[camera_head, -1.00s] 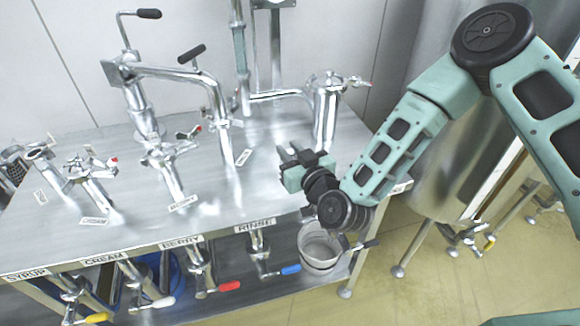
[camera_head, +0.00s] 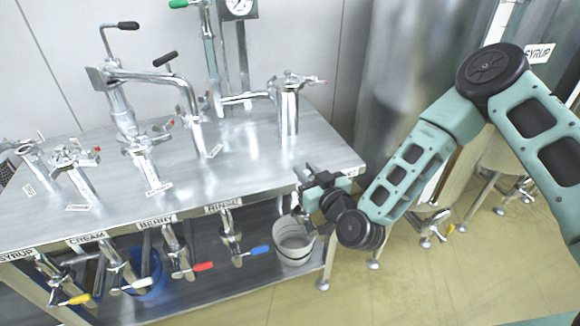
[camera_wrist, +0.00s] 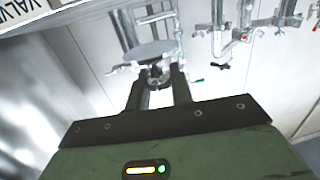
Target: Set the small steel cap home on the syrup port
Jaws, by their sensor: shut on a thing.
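My gripper (camera_head: 306,174) is at the right end of the steel bench, near its front right edge. In the wrist view its fingers (camera_wrist: 158,88) are shut on a small round grey steel cap (camera_wrist: 152,50), with its flat disc facing the camera. I cannot make out the cap in the head view. A SYRUP label (camera_head: 16,256) is on the bench's front left edge, by a yellow-handled valve (camera_head: 76,299). Another SYRUP sign (camera_head: 538,53) is on a tank at upper right. I cannot tell which opening is the syrup port.
The steel bench (camera_head: 250,165) bears several chrome pipe fittings, including a tall steel canister (camera_head: 289,112). A metal bucket (camera_head: 294,243) and a blue tub (camera_head: 142,275) stand on the lower shelf. Large steel tanks (camera_head: 395,80) are at right. The floor (camera_head: 430,285) in front is open.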

